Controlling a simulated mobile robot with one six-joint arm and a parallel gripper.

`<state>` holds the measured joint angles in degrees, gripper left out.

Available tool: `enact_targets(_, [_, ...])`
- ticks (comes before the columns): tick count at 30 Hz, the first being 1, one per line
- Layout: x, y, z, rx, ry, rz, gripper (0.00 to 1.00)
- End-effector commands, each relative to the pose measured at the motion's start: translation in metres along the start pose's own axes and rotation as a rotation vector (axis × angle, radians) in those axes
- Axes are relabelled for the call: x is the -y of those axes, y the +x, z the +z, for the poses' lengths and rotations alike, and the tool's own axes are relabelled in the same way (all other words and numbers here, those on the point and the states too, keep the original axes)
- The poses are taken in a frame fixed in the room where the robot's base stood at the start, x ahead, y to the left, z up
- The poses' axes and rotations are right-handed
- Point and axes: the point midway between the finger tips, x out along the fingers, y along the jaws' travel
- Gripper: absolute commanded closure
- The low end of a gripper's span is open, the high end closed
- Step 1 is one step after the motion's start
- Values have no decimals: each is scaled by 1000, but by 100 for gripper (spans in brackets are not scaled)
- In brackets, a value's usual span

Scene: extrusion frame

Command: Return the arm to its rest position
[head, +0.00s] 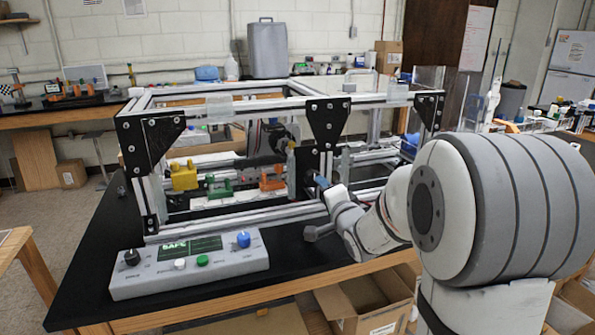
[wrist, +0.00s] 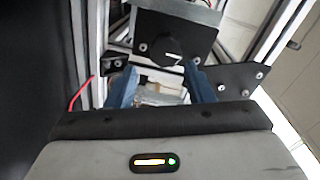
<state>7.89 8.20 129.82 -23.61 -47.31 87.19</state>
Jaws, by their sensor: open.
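My gripper (wrist: 163,86) shows in the wrist view as two blue fingers spread apart, with nothing held between them. Beyond the fingertips is a black square plate with a round black knob (wrist: 160,48) bearing a white mark. It cannot be told whether the fingers touch it. In the head view my arm reaches in from the right, and my gripper (head: 320,181) is at the front of the extrusion frame (head: 245,217), near a black plate. Its fingers are small and partly hidden there.
A grey control box (head: 190,276) with knobs and buttons sits at the table's front left. Yellow, green and orange clamps (head: 218,186) stand inside the frame. A black corner bracket (wrist: 242,78) and a red wire (wrist: 82,92) are close to the fingers. Open cardboard boxes (head: 372,305) lie below the table edge.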

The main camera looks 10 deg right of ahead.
Motion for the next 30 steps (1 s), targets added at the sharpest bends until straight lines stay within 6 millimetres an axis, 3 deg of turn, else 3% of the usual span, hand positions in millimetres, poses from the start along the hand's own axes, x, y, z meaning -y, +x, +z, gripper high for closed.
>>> enact_targets(5, [5,-32,-4,-1,-223,224,52])
enact_targets(8, [0,-62,-2,43,-369,387,52])
enact_targets(14, [-8,-137,13,252,-625,674,52])
enact_targets(18, [-10,-200,32,485,-772,818,52])
enact_targets(24, [-6,-278,60,827,-905,901,52])
enact_targets(30, [-4,-315,74,1003,-952,904,52])
